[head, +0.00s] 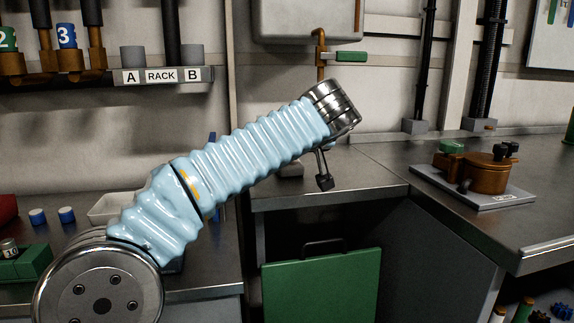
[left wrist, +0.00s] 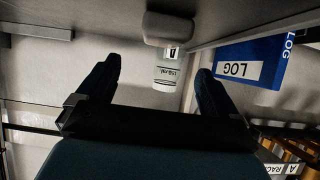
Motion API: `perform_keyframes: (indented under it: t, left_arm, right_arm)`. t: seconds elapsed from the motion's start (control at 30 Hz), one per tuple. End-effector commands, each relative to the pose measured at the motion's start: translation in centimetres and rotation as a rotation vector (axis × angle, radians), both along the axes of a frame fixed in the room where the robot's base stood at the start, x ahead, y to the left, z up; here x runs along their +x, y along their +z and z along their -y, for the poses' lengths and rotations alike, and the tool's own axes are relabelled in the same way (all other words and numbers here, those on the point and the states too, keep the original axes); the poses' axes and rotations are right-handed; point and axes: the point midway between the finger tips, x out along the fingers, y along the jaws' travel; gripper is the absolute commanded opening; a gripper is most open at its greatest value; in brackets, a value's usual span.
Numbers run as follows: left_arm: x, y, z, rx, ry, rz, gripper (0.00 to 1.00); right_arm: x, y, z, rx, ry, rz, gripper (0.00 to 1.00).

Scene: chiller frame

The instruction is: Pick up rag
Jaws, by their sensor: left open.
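I cannot make out a rag in either view. My left arm, in a light blue ribbed sleeve, crosses the head view from lower left to its metal wrist at upper centre. My left gripper (left wrist: 158,66) shows in the left wrist view as two dark fingers set wide apart, open with nothing gripped. A pale labelled container (left wrist: 168,78) appears between the fingertips, beyond them; I cannot tell how far. In the head view the fingers are mostly hidden behind the wrist. My right gripper is in neither view.
A green panel with a dark handle (head: 325,290) stands below the counter. A brown device (head: 478,173) sits on a plate at right. A white tray (head: 108,209) is partly behind my arm. A blue LOG item (left wrist: 252,66) and the rack sign (head: 160,76) are also visible.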

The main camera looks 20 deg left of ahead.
Motion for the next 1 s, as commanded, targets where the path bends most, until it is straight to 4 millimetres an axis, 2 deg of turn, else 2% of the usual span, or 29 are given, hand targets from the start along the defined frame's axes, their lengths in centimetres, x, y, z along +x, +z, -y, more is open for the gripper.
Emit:
perform_keyframes:
  t: [0.23,0.4,0.57,0.8,1.0]
  left_arm:
    - [1.6,-1.4,-1.2,0.002,0.001,-0.002,0.94]
    - [2.9,-3.5,-2.6,0.001,0.002,-0.003,0.94]
    - [4.2,-4.2,-3.5,0.000,0.000,-0.002,0.94]
    - [4.3,-4.4,-3.5,0.000,-0.001,0.000,0.94]
    - [4.3,-4.3,-3.5,0.000,0.000,0.000,0.63]
  right_arm:
    - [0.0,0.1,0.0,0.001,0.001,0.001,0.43]
    - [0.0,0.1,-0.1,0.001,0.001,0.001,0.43]
    - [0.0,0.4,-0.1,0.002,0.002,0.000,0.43]
    - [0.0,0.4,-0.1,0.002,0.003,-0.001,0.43]
    - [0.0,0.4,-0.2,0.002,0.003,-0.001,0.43]
